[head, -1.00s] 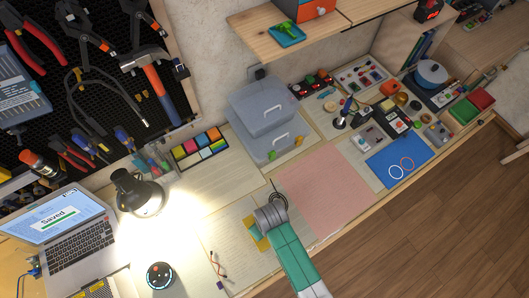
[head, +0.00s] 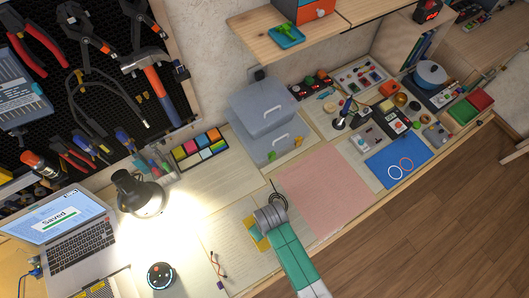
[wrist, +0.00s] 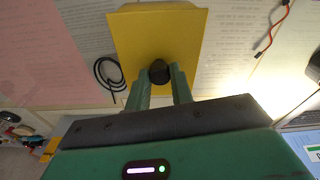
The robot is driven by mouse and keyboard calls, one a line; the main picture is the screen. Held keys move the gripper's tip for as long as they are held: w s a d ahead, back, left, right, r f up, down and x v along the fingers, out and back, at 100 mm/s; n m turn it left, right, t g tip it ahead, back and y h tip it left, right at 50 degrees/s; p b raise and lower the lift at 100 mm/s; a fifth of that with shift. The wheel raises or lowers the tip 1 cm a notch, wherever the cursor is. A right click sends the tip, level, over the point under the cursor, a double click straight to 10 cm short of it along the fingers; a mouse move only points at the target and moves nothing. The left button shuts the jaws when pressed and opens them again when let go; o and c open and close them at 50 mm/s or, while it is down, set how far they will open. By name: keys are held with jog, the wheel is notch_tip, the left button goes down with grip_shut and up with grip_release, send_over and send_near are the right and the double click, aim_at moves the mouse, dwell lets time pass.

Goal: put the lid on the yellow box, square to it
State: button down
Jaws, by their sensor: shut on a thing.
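In the wrist view a flat yellow lid (wrist: 155,35) with a black knob (wrist: 159,71) fills the upper middle. My gripper (wrist: 160,78) is shut on the knob, one green finger on each side. The lid looks slightly turned in the picture. In the head view a yellow patch (head: 252,236) shows just left of my wrist. I cannot tell how much of that patch is lid and how much is the yellow box. In the wrist view the lid hides what is under it, so its contact and squareness with the box cannot be judged.
A black cable coil (wrist: 108,73) lies beside the lid. A pink mat (head: 325,190) lies right of my wrist. Red and black wires (head: 216,266) lie to the left, near a round black device (head: 160,275). A lit lamp (head: 138,192) and a laptop (head: 60,235) stand further left.

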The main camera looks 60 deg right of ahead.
dwell(0.3)
jog(key=c, duration=0.7)
grip_release()
jog(key=shift+o, duration=0.2)
jog(key=shift+r, duration=0.15)
notch_tip(320, 180, up, 7)
jog(key=p, duration=0.7)
grip_shut()
